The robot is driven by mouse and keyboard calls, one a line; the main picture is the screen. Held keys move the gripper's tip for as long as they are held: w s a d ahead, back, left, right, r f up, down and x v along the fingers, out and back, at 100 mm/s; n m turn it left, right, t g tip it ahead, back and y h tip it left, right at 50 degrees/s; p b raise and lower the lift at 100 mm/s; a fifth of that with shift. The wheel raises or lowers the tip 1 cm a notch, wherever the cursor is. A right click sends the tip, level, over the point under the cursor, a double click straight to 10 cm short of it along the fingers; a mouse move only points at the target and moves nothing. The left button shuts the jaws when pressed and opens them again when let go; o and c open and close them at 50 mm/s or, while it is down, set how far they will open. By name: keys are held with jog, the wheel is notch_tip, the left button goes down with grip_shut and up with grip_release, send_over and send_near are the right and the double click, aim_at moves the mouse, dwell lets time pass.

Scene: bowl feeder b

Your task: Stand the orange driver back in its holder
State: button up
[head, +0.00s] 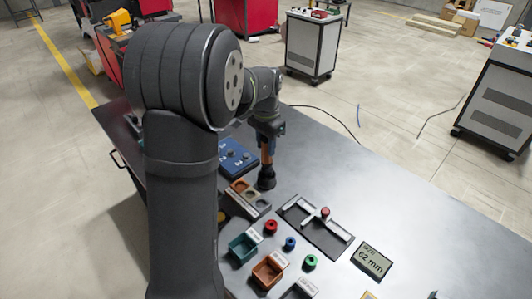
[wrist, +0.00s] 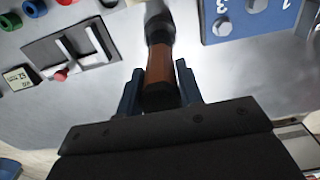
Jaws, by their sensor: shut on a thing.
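The driver, with an orange-brown handle (head: 266,152), is upright under my gripper (head: 266,140) in the head view. In the wrist view the driver (wrist: 160,65) runs between the two blue fingers of my gripper (wrist: 159,92), which is shut on it near its dark end. A black flared piece (head: 266,180) is directly below the handle, at the table; it also shows at the far end of the driver in the wrist view (wrist: 159,24). It looks like the holder, but I cannot tell whether the driver is seated in it or how deep.
A blue panel (head: 238,156) with knobs lies just left of the driver. A tray with round pockets (head: 237,198) stands close in front. A dark plate with a slotted track (head: 318,228), coloured knobs, small bins and a gauge (head: 372,261) lie nearer. The table (head: 350,180) to the right is clear.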

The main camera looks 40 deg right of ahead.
aim_at(266, 153)
jog(key=shift+f, duration=1.85)
jog(key=o, duration=1.1)
jog(key=shift+c, duration=0.2)
notch_tip(266, 153, up, 12)
jog(key=shift+r, duration=0.15)
notch_tip(266, 153, down, 12)
jog(key=shift+r, duration=1.75)
